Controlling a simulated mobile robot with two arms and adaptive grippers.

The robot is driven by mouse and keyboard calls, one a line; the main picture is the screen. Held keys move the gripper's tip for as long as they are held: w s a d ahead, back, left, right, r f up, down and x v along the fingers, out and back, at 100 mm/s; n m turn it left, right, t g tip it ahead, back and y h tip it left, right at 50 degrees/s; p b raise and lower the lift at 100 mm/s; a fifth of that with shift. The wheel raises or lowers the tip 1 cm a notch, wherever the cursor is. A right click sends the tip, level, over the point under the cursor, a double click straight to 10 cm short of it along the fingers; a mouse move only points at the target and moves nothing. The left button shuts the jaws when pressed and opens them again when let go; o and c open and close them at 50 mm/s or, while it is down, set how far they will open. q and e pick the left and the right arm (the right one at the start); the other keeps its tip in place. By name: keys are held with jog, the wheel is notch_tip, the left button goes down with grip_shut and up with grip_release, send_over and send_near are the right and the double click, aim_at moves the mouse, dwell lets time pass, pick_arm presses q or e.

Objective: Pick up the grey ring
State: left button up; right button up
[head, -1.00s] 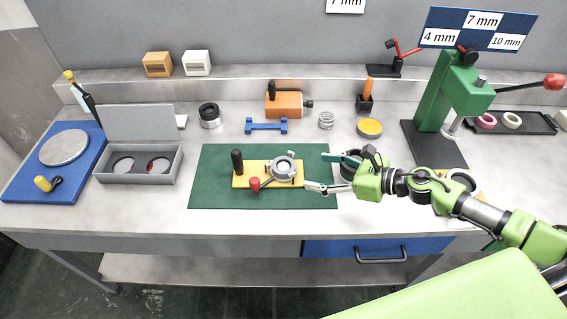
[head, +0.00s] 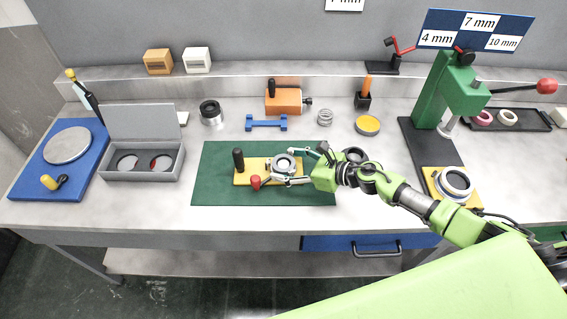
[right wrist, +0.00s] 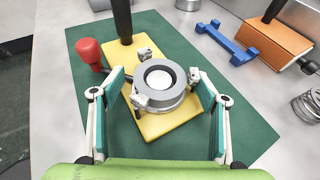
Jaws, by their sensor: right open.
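The grey ring (right wrist: 181,82) sits upright, opening upward, among small metal jaws on a yellow fixture plate (right wrist: 160,128). A pale disc shows inside its hole. In the head view the ring (head: 274,163) is partly crowded by my right gripper (head: 280,168). In the right wrist view my right gripper (right wrist: 158,80) is open, with one teal finger on each side of the ring. The fingers look apart from it; I cannot tell how high they are. My left gripper is not in view.
The fixture lies on a green mat (head: 215,190). A black post (head: 238,160) and a red-knobbed lever (head: 255,182) stand close to the ring. An open grey case (head: 140,178) is to the left, a green press (head: 440,95) to the right. The bench front is clear.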

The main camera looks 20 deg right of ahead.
jog(key=c, duration=1.3)
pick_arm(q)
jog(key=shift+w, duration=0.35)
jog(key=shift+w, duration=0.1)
pick_arm(e)
jog(key=shift+r, duration=0.1)
